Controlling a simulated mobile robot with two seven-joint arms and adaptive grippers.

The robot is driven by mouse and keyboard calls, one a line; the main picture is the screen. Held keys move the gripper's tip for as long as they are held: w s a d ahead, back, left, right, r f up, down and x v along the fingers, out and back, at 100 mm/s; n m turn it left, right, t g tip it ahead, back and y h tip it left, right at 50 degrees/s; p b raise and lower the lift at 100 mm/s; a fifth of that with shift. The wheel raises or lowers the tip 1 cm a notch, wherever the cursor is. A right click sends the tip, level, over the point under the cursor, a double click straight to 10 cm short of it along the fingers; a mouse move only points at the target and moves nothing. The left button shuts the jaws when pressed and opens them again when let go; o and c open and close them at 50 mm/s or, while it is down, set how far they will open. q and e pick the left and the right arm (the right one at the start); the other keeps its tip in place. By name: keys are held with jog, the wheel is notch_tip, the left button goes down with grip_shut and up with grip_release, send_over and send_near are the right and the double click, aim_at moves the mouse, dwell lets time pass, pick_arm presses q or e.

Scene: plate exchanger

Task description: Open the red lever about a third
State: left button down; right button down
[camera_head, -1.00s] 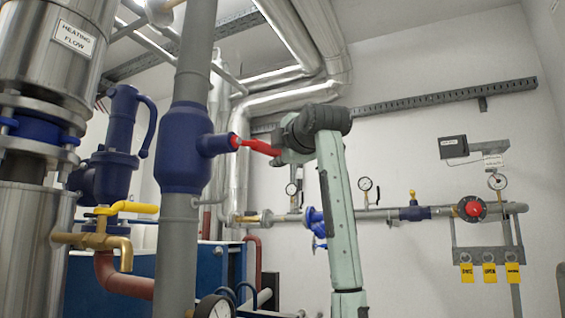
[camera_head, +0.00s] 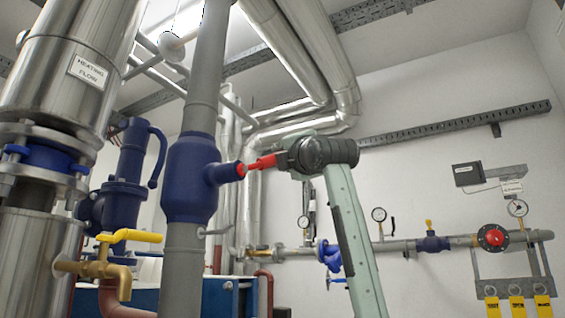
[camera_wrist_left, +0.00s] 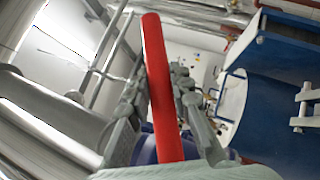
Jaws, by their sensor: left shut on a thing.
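The red lever (camera_head: 262,162) sticks out from the side stub of the blue valve body (camera_head: 191,178) on the grey vertical pipe. It slopes slightly up to the right, away from the stub. My left gripper (camera_head: 283,160) is at the lever's outer end, to the right of the valve; its fingers are mostly hidden behind my wrist there. In the left wrist view the red lever (camera_wrist_left: 160,85) runs between the two fingers of my left gripper (camera_wrist_left: 158,90), which is shut on it. My right gripper is in neither view.
A yellow-handled tap (camera_head: 128,238) and a steel column (camera_head: 60,140) labelled "Heating flow" stand at the left. A wall pipe with gauges (camera_head: 379,215) and a red round fitting (camera_head: 493,237) runs at the right. A blue unit (camera_head: 140,296) stands below.

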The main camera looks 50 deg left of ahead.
pick_arm(q)
jog(key=shift+r, duration=0.2)
jog(key=c, duration=1.3)
grip_release()
jog(key=shift+c, duration=0.2)
jog(key=shift+f, duration=0.1)
jog(key=v, duration=1.2)
jog(key=shift+f, duration=0.1)
